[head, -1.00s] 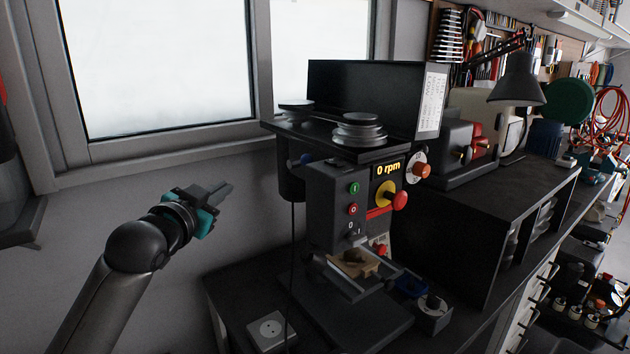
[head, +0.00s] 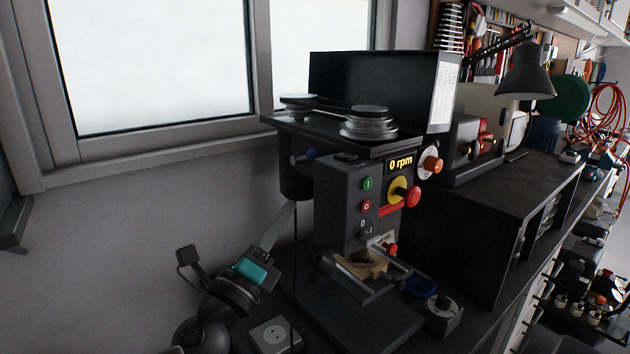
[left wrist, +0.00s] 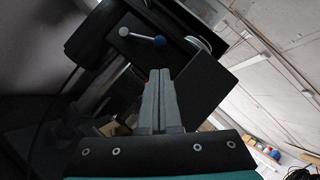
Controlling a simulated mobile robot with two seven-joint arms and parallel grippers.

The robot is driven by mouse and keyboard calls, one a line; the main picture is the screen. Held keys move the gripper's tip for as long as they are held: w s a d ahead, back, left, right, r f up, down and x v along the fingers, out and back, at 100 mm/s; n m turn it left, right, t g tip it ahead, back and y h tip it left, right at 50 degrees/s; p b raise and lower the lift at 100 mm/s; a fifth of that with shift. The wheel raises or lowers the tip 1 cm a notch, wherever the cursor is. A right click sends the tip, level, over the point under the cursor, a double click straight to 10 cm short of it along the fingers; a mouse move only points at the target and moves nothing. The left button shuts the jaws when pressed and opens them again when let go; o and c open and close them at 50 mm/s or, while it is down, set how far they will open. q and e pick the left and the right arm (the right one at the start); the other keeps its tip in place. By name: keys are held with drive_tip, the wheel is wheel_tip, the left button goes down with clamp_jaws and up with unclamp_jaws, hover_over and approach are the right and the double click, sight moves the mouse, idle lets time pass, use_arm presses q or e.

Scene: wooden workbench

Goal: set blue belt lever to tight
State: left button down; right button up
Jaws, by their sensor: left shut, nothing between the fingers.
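The blue belt lever (head: 309,155) sticks out from the left side of the drill press head, under the belt housing. In the left wrist view the lever (left wrist: 142,36) is a pale rod with a white ball at its left end and a blue knob at its right end. My left gripper (head: 291,205) is below the lever, with its fingers pointing up towards the press. In the left wrist view its fingers (left wrist: 160,74) are together and empty, apart from the lever. My right gripper is not in view.
The drill press (head: 345,200) has a black belt housing with grey pulleys (head: 368,122) on top. Its front has green and red buttons and a "0 rpm" display (head: 401,162). A thin dark cable hangs near my left fingers. A socket box (head: 270,334) sits at the lower left.

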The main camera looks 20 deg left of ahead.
use_arm(q)
drive_tip(key=p, duration=0.3)
approach(304, 158)
drive_tip(key=w+d+r, duration=0.2)
drive_tip(key=w+d, duration=0.1)
drive_tip(key=d, duration=0.1)
drive_tip(key=shift+w+d+r, duration=0.25)
drive_tip(key=shift+w+d, duration=0.1)
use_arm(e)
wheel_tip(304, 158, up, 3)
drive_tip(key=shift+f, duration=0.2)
use_arm(q)
drive_tip(key=shift+w+r, duration=0.1)
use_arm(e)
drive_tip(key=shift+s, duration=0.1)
